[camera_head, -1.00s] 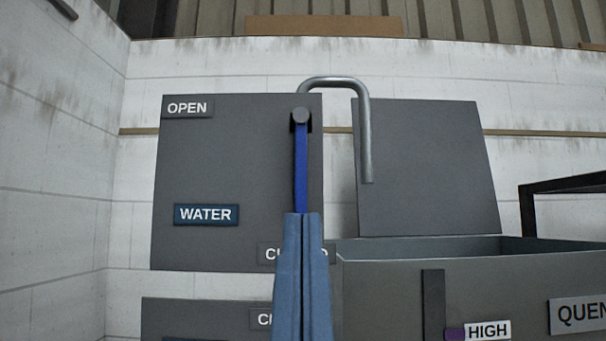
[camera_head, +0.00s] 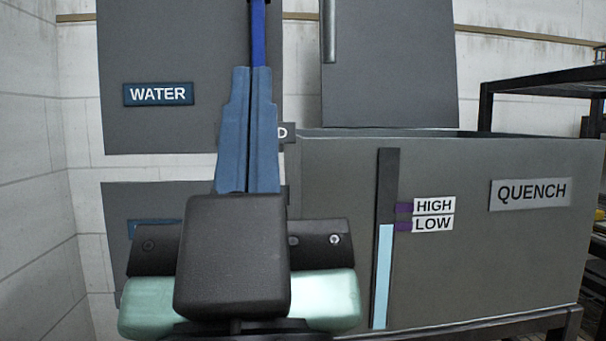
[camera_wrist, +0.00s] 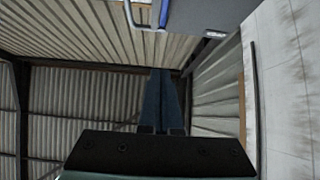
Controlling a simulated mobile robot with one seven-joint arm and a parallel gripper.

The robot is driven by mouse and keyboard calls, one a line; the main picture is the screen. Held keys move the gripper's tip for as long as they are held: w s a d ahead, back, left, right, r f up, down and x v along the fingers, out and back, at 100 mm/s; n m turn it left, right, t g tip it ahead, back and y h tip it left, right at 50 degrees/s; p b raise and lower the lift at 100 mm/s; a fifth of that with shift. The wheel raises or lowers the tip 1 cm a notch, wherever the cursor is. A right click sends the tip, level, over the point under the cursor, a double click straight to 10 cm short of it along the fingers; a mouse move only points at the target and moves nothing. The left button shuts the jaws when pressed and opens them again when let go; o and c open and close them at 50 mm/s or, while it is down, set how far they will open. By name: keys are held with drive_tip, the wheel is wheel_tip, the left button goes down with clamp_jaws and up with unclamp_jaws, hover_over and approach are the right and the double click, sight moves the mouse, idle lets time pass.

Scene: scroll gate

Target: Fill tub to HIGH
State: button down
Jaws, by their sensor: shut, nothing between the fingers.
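The grey tub marked QUENCH (camera_head: 470,270) stands at the right in the head view. Its gauge holds a light blue column (camera_head: 383,280), whose top is about level with the LOW mark (camera_head: 403,227) and below the HIGH mark (camera_head: 404,208). A blue lever (camera_head: 258,35) hangs straight down on the WATER panel (camera_head: 180,50), toward a partly covered label ending in D. My gripper (camera_head: 251,70) is shut and empty, its tips at the lever's lower end; I cannot tell whether they touch. The lever also shows in the wrist view (camera_wrist: 165,14), just beyond the fingertips (camera_wrist: 161,72).
A grey spout (camera_head: 329,30) comes down above the tub, in front of a grey panel (camera_head: 390,70). A second panel (camera_head: 115,230) sits below the WATER panel, mostly behind my gripper. A black rack (camera_head: 540,80) stands at the far right. A white wall is on the left.

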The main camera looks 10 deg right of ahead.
drive_tip(key=c, duration=0.9)
unclamp_jaws()
drive_tip(key=shift+c, duration=0.2)
drive_tip(key=shift+o, duration=0.7)
drive_tip(key=shift+w+r+p, duration=0.15)
drive_tip(key=shift+r+p, duration=0.1)
drive_tip(key=shift+p, duration=0.15)
drive_tip(key=g+p, duration=0.9)
drive_tip(key=p, duration=4.5)
approach(259, 48)
drive_tip(key=r, duration=0.2)
drive_tip(key=w, duration=0.4)
drive_tip(key=w+b, duration=0.1)
drive_tip(key=w, duration=0.9)
drive_tip(key=shift+f, duration=0.35)
